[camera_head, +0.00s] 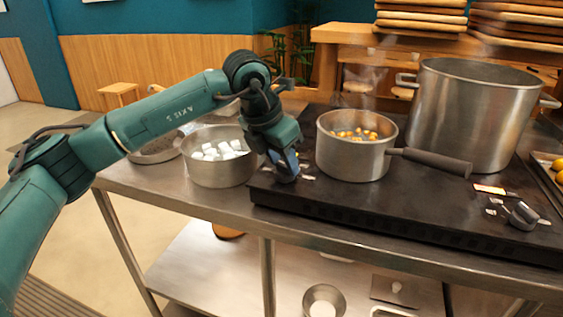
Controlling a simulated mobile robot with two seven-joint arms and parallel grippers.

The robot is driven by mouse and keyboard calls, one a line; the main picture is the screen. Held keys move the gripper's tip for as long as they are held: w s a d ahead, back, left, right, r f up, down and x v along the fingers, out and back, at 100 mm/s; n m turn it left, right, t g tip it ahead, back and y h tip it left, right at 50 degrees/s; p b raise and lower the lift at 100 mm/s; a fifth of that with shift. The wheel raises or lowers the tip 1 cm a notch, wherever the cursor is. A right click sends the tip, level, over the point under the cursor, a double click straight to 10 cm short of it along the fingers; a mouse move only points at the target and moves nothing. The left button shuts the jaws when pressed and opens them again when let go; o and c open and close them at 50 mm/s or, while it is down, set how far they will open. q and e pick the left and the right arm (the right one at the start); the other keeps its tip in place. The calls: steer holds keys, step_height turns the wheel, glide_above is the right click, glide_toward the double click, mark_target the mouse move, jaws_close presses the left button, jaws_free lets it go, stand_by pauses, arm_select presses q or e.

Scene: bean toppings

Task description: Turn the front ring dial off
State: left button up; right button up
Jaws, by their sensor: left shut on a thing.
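The black hob (400,205) lies on the steel table, with a metal dial (521,215) visible near its front right corner. My left gripper (286,176) reaches down to the front left corner of the hob and is shut on a dial there. That dial is almost wholly hidden by the fingers, and its setting cannot be read. Small light markings show on the hob beside both dials. My right gripper is not in view.
A steaming saucepan (352,160) of beans stands on the hob, its dark handle (432,161) pointing right. A bowl of white cubes (218,170) sits left of the hob, close to my left arm.

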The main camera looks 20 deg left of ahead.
arm_select(q)
steer(key=shift+n, duration=0.6)
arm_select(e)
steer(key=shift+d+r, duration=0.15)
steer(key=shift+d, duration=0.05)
arm_select(q)
steer(key=o, duration=1)
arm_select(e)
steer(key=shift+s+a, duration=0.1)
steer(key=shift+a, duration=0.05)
arm_select(q)
steer(key=v, duration=1.3)
steer(key=shift+d, duration=0.2)
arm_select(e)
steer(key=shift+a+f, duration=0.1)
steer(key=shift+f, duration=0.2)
arm_select(q)
steer(key=shift+s, duration=0.15)
